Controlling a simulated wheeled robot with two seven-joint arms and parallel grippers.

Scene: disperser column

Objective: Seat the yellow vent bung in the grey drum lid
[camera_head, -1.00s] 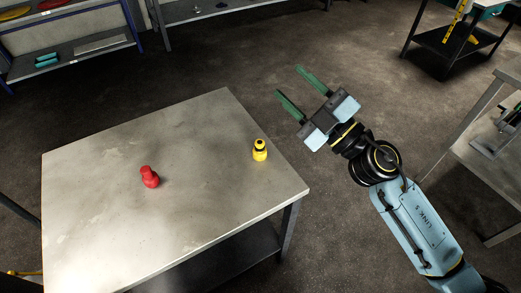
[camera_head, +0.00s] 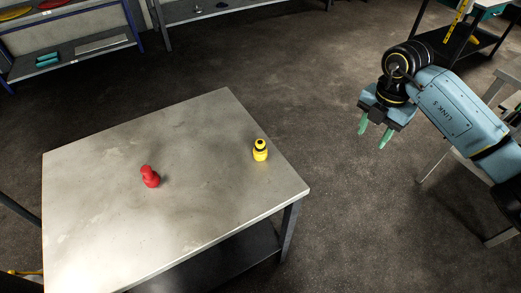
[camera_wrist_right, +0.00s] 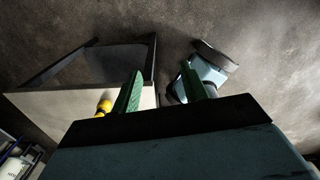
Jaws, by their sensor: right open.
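The yellow bung (camera_head: 260,150), with a black band near its top, stands upright near the right edge of the metal table (camera_head: 200,205). It also shows in the right wrist view (camera_wrist_right: 104,107), beside the left green finger. My right gripper (camera_head: 374,138) is open and empty, its green fingers pointing down, out past the table's right side and apart from the bung. In the right wrist view its fingers (camera_wrist_right: 165,92) stand wide apart. No grey drum lid can be made out in these frames. My left gripper is out of view.
Shelving (camera_head: 75,58) with coloured items stands at the back left. A grey bench (camera_head: 462,165) stands at the right, partly behind my arm. Floor between table and bench is open.

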